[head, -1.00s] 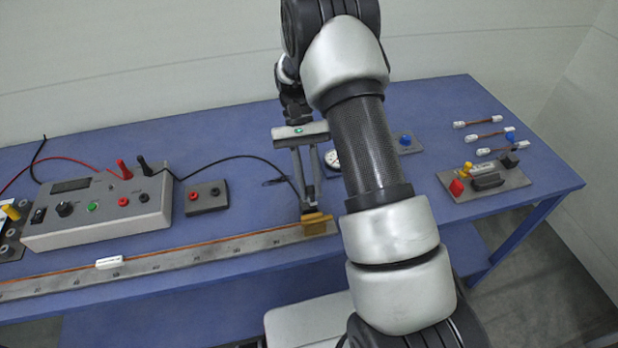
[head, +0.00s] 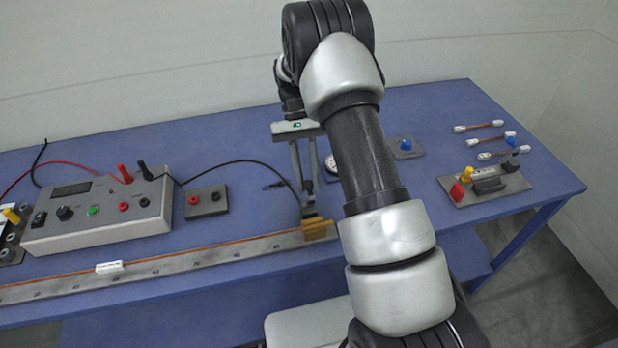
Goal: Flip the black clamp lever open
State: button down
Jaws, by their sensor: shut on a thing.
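My gripper (head: 310,211) points down at the right end of the long metal ruler bar, with its fingers close together. It is shut on a small dark piece at the top of the brass-coloured clamp block (head: 318,231), which looks like the black clamp lever (head: 312,217). The fingertips cover most of the lever, so its exact angle cannot be told. An orange-brown wire (head: 200,259) runs along the bar to the clamp block.
The grey meter box (head: 100,214) and a small two-socket box (head: 206,200) stand left of my gripper. A block with red and yellow parts (head: 485,186) is at right. My arm hides part of the table and a round dial.

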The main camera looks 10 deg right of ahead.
jog(key=shift+w+a+f, duration=0.1)
jog(key=shift+a+f, duration=0.3)
dwell(0.5)
jog(key=c, duration=1.7)
grip_release()
jog(key=shift+w, duration=0.1)
jog(key=shift+o, duration=0.4)
jog(key=shift+w+f, duration=0.1)
jog(key=shift+d+r, duration=0.1)
jog(key=shift+r, duration=0.1)
jog(key=v, duration=1.1)
jog(key=shift+w+r, duration=0.2)
jog(key=shift+r, duration=0.15)
jog(key=shift+s, duration=0.1)
